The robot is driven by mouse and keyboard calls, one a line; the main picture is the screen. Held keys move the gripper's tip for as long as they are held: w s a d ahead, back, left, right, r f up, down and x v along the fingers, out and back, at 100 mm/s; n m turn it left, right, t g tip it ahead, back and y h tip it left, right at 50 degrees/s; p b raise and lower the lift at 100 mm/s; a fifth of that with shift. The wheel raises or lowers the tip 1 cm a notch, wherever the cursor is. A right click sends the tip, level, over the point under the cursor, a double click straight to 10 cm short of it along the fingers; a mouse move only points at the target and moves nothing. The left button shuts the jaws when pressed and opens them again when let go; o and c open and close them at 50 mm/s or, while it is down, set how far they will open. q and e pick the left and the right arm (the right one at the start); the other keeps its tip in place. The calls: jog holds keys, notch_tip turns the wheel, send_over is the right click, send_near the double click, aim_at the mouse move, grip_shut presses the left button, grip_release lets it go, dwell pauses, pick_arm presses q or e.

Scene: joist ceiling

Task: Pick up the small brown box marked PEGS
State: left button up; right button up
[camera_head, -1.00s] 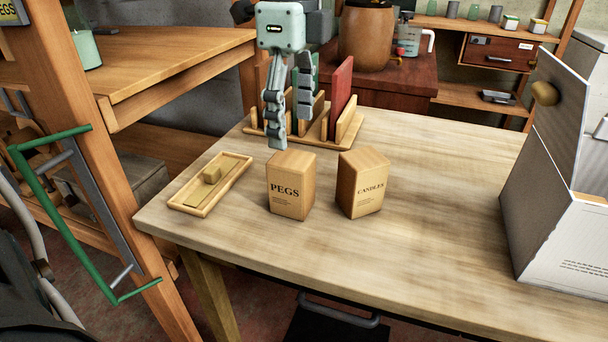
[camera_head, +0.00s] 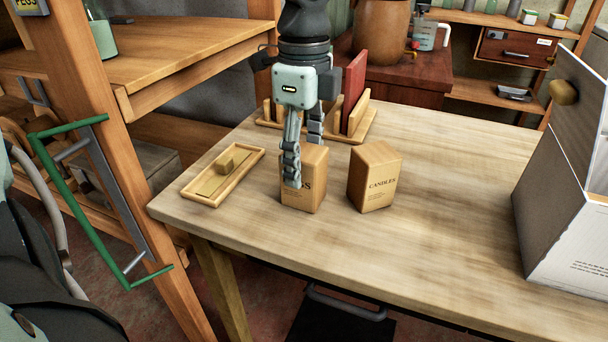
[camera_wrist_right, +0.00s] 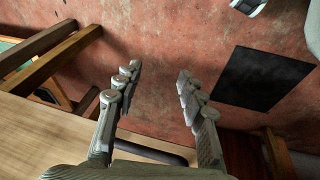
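The small brown box marked PEGS (camera_head: 308,195) stands upright on the wooden table (camera_head: 430,220). My left gripper (camera_head: 304,163) points down at it from above. One finger hangs in front of the box and covers most of its printed name. The other finger goes down behind the box's top edge, where its tip is hidden. The fingers are spread, and I cannot tell whether they touch the box. A similar box marked CANDLES (camera_head: 374,180) stands just to the right. My right gripper (camera_wrist_right: 158,78) is open and empty in the right wrist view, above the floor near a table edge.
A shallow wooden tray (camera_head: 190,195) with a small block lies left of the PEGS box. A wooden rack (camera_head: 372,118) with a red book (camera_head: 354,90) stands behind. A large white box (camera_head: 560,225) is at the right. The table's middle right is clear.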

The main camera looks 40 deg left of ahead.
pick_arm(q)
jog(key=c, duration=0.9)
